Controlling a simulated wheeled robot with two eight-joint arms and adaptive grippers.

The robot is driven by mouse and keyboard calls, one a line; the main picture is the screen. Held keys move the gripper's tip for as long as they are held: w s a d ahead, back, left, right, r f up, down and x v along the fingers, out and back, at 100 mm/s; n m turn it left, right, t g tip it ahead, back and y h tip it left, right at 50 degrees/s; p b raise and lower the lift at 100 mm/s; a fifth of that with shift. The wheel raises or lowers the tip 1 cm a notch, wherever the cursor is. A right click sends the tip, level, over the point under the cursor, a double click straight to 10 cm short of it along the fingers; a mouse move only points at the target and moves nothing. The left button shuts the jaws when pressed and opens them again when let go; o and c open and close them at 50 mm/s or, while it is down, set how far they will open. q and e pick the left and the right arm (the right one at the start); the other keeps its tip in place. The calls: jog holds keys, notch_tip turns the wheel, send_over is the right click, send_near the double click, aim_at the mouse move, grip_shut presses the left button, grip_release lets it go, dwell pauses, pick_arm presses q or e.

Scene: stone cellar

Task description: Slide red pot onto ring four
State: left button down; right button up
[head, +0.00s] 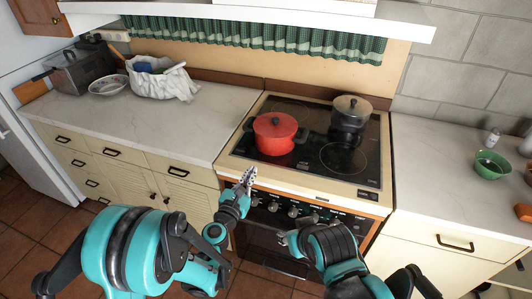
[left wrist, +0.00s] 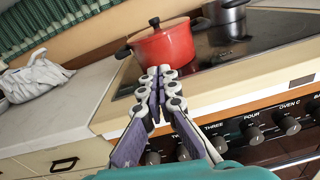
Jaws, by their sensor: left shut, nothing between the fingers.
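The red pot (head: 275,133), with a red lid and dark handles, stands upright on the left part of the black glass hob (head: 309,172). It also shows in the left wrist view (left wrist: 163,45). An empty ring (head: 343,158) is at the front right of the hob; I cannot read a ring number on it. My left gripper (head: 250,172) is shut and empty at the stove's front left edge, in front of the pot and apart from it. It also shows in the left wrist view (left wrist: 158,71). My right gripper (head: 282,238) is low before the oven, its fingers too small to judge.
A dark steel pot (head: 349,115) with a lid stands at the hob's back right. Knobs (left wrist: 251,135), some labelled THREE and FOUR, line the stove front. The left counter holds a white cloth bag (head: 163,80) and a bowl (head: 109,85). A green bowl (head: 491,166) is on the right counter.

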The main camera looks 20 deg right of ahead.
pick_arm(q)
jog(key=f+n, duration=0.1)
send_near(269, 144)
jog(key=shift+n, duration=0.3)
jog(key=x, duration=0.5)
jog(key=shift+w+d+f, duration=0.25)
jog(key=shift+w+f, duration=0.05)
jog(key=shift+w, duration=0.05)
jog(key=shift+w+d+r+b, duration=0.1)
jog(key=shift+w+d+b, duration=0.2)
jog(key=shift+w+b, duration=0.1)
